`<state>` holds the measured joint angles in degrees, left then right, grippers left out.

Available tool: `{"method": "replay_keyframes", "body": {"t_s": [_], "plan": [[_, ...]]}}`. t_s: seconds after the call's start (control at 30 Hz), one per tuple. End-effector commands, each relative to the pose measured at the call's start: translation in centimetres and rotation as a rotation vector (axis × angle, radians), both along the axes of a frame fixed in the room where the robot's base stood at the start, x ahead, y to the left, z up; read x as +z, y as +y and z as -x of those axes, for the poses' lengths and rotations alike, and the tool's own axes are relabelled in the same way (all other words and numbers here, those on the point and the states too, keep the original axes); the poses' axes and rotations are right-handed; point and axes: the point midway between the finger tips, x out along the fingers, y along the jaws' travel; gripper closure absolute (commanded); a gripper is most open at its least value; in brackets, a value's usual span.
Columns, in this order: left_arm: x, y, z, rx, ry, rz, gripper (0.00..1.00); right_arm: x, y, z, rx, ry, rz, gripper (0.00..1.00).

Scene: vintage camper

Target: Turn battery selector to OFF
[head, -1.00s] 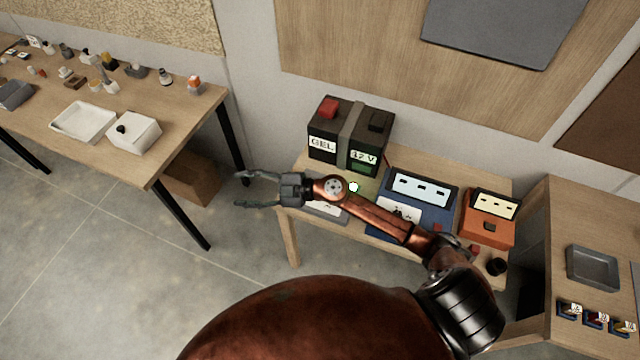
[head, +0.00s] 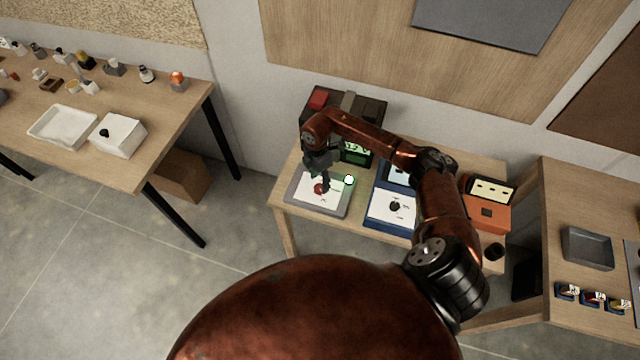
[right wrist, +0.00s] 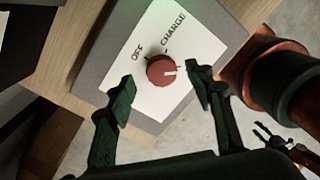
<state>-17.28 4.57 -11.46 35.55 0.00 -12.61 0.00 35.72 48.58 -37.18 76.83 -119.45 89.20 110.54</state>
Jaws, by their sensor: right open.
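The battery selector is a red round knob (right wrist: 162,70) on a white plate (right wrist: 150,100) with the labels OFF and CHARGE. Its white mark points right, away from OFF. In the head view the knob (head: 320,188) is partly covered by my right gripper (head: 322,172), which points down over the plate. In the right wrist view my right gripper (right wrist: 160,79) is open, with one finger on each side of the knob. No clear contact shows. A small dark gripper (right wrist: 268,138), apparently my left one, shows at the lower right of the wrist view; its jaws are too small to judge.
The black battery (head: 365,108) stands behind the selector's grey panel (head: 296,196). A blue unit (head: 388,222) and an orange unit (head: 484,213) stand to its right. A side table with a grey tray (head: 588,248) is at far right.

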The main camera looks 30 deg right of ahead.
Motion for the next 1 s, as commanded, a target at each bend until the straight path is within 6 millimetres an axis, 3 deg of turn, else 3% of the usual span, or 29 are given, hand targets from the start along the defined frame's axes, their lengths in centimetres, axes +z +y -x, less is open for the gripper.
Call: {"method": "replay_keyframes", "body": {"t_s": [0.2,0.57,1.0], "plan": [[0.2,0.0,0.1,0.0,0.001,0.0,0.6,-2.5,0.0,0.3,-0.001,0.001,-0.002,0.52],[0.2,0.0,0.0,0.0,0.001,0.0,0.6,-3.1,-0.1,0.3,-0.001,-0.001,-0.002,0.52],[0.3,0.0,-0.1,-0.001,-0.001,0.0,0.6,-3.1,-0.1,0.3,-0.001,-0.001,-0.003,0.82]]}}
